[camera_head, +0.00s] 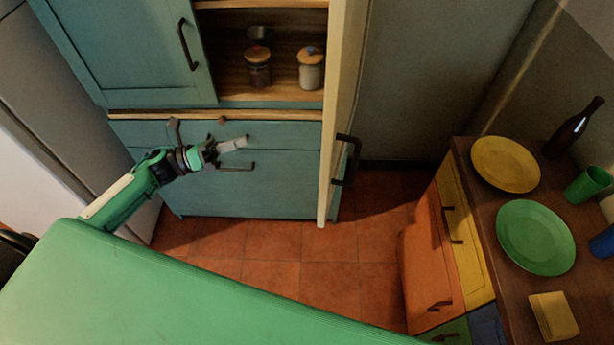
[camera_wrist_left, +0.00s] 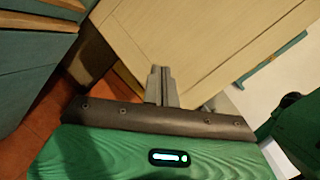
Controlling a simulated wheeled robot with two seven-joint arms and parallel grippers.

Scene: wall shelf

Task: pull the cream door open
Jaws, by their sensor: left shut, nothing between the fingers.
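The cream door (camera_head: 337,100) stands swung out from the teal cabinet, seen almost edge-on in the head view. Its dark handle (camera_head: 347,160) is on the right side, facing away from my left gripper. My left gripper (camera_head: 246,140) is shut and empty, left of the door and in front of the teal lower cabinet front, pointing right. A gap shows between its fingertips and the door. In the left wrist view the shut fingers (camera_wrist_left: 161,72) point towards a large cream panel (camera_wrist_left: 190,35), seemingly the door's inner face. My right gripper is not in view.
The open shelf (camera_head: 270,97) holds jars (camera_head: 310,75). A teal door (camera_head: 135,50) is at the left. A side cabinet (camera_head: 430,250) at the right carries a yellow plate (camera_head: 505,163), green plate (camera_head: 536,236) and bottle (camera_head: 572,128). Tiled floor (camera_head: 330,280) is clear between.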

